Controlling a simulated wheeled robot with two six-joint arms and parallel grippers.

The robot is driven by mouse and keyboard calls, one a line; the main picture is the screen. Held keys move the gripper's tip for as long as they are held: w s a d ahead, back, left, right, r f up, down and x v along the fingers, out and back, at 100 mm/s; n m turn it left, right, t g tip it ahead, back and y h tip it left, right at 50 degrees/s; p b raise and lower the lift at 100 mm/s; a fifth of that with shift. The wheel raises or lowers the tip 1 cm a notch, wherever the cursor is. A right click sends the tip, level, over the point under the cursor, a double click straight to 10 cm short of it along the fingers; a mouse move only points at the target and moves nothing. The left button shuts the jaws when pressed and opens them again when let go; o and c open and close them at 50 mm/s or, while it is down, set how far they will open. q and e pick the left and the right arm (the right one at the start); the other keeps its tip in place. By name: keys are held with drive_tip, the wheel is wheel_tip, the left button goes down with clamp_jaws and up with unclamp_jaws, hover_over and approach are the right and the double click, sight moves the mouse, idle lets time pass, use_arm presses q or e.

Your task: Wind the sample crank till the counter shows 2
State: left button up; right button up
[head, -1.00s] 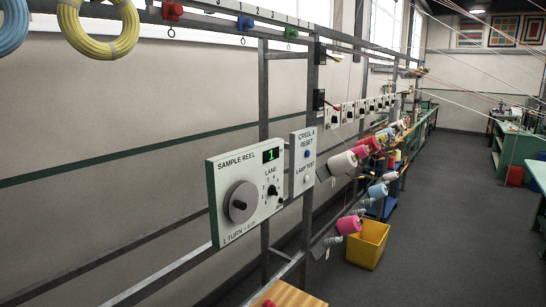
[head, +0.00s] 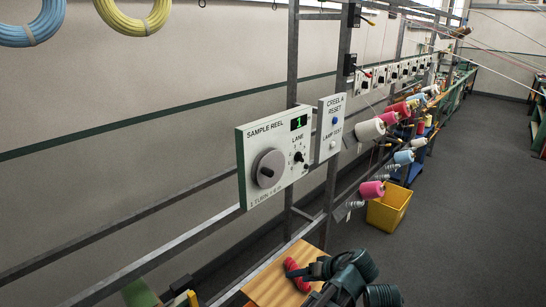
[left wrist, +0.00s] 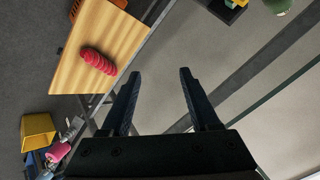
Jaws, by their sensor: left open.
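The sample reel panel (head: 246,150) is a white box with green edges on the rack at mid-picture in the head view. Its crank (head: 268,169) is a grey disc with a dark knob near its centre. The green-lit counter (head: 299,123) reads 1. A small black lane selector (head: 298,157) sits right of the crank. My left gripper (head: 309,270) is low in the head view, below and right of the panel, apart from the crank. In the left wrist view its two dark fingers (left wrist: 158,100) are spread with nothing between them. My right gripper is not in view.
A wooden board (head: 268,287) holds a red bundle (head: 295,272), close to my left gripper in the head view. A creel reset panel (head: 329,130) adjoins the reel panel. Yarn cones and a yellow bin (head: 388,209) stand beyond. Rack rails run below the panel. Floor at right is clear.

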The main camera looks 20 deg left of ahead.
use_arm(q)
drive_tip(key=w+a+r+n+t+y+p, duration=0.1)
drive_tip(key=w+a+r+n+y, duration=0.15)
drive_tip(key=r, duration=0.35)
drive_tip(key=w+a+r+n+t+y+p, duration=0.1)
drive_tip(key=w+r+n+y+p, duration=0.1)
drive_tip(key=w+r, duration=0.25)
drive_tip(key=n+t+y+p, duration=0.2)
drive_tip(key=n+y, duration=0.2)
drive_tip(key=n, duration=0.1)
approach(272, 175)
drive_tip(key=x, duration=1.1)
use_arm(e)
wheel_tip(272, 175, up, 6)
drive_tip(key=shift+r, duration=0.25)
use_arm(q)
clamp_jaws()
